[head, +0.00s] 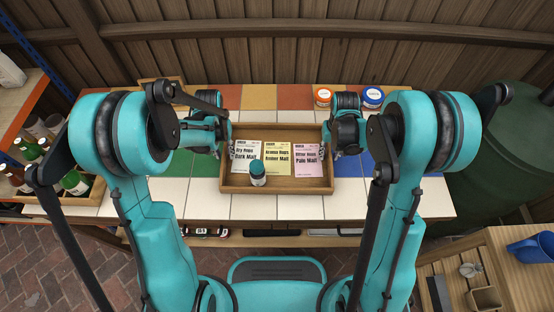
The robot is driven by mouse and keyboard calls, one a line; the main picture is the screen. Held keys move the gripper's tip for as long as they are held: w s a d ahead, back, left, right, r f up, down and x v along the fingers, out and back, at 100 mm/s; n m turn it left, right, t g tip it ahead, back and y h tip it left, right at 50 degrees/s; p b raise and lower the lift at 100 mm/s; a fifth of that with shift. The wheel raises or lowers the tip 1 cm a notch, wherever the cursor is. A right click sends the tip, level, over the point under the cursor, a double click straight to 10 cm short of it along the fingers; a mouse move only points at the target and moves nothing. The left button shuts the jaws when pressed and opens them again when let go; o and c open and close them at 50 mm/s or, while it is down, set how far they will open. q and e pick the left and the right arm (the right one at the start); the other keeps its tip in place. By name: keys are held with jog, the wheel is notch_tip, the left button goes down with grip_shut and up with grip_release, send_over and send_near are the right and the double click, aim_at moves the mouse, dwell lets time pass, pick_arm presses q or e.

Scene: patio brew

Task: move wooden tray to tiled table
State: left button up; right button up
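The wooden tray (272,189) is over the tiled table (200,207) near its middle; whether it touches the tiles is hard to tell. In it are a white card (247,155), a yellow card (278,157), a pink card (308,160) and a small bottle with a teal cap (258,174). My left gripper (231,150) is at the tray's left end wall, with a fingertip showing inside. My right gripper (322,150) is at the right end wall in the same way. The outer fingers are hidden, so their closing on the walls is unclear.
An orange-lidded jar (322,96) and a blue-lidded jar (372,97) stand at the table's back right. A wooden crate of bottles (85,200) is at left. A wooden bench (520,280) is at lower right. Tiles in front of the tray are clear.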

jog(key=shift+r, duration=0.15)
pick_arm(q)
notch_tip(320, 180, up, 12)
pick_arm(e)
notch_tip(320, 180, up, 12)
dwell(0.5)
dwell(0.5)
